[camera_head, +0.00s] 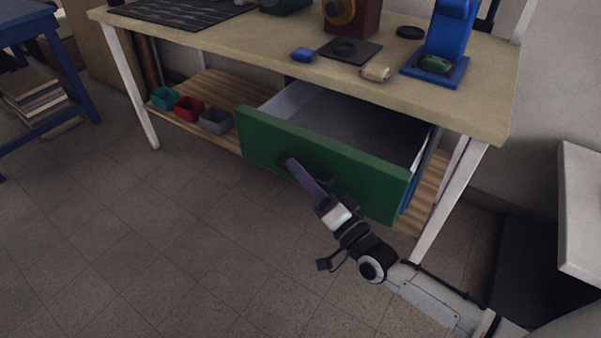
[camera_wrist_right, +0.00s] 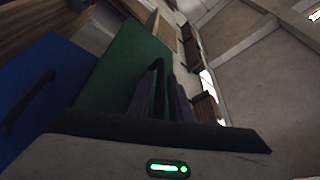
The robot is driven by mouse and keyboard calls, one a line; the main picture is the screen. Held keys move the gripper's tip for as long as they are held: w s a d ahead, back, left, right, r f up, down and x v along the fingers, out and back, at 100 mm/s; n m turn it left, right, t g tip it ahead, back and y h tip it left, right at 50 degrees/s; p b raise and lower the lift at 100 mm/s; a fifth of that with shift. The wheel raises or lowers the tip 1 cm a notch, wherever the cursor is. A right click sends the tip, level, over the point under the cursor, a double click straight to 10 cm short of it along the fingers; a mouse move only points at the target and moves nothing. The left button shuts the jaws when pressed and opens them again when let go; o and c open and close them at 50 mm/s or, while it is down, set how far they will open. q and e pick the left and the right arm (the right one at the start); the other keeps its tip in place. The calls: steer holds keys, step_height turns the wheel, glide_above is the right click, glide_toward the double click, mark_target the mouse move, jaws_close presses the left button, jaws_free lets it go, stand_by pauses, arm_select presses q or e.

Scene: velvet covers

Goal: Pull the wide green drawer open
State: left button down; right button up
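The wide green drawer (camera_head: 320,165) hangs under the workbench top and stands well out, its pale inside (camera_head: 345,122) showing empty where visible. Its green front also fills the upper middle of the right wrist view (camera_wrist_right: 125,65). My right gripper (camera_head: 292,165) reaches up from the lower right to the dark handle (camera_head: 327,182) on that front. Its fingers (camera_wrist_right: 168,95) lie close together about the handle, shut on it; they hide part of the handle. My left gripper is in neither view.
A blue drawer front (camera_wrist_right: 40,90) with a dark handle lies beside the green one. Small bins (camera_head: 188,108) sit on the lower shelf. The floor in front is clear.

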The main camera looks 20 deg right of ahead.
steer(key=shift+c, duration=0.2)
jaws_close()
steer(key=s+a+p, duration=0.2)
steer(key=s+a, duration=0.2)
steer(key=a, duration=0.1)
steer(key=shift+a+p, duration=0.15)
steer(key=shift+p, duration=0.2)
steer(key=shift+o, duration=0.2)
jaws_free()
steer(key=shift+s, duration=0.1)
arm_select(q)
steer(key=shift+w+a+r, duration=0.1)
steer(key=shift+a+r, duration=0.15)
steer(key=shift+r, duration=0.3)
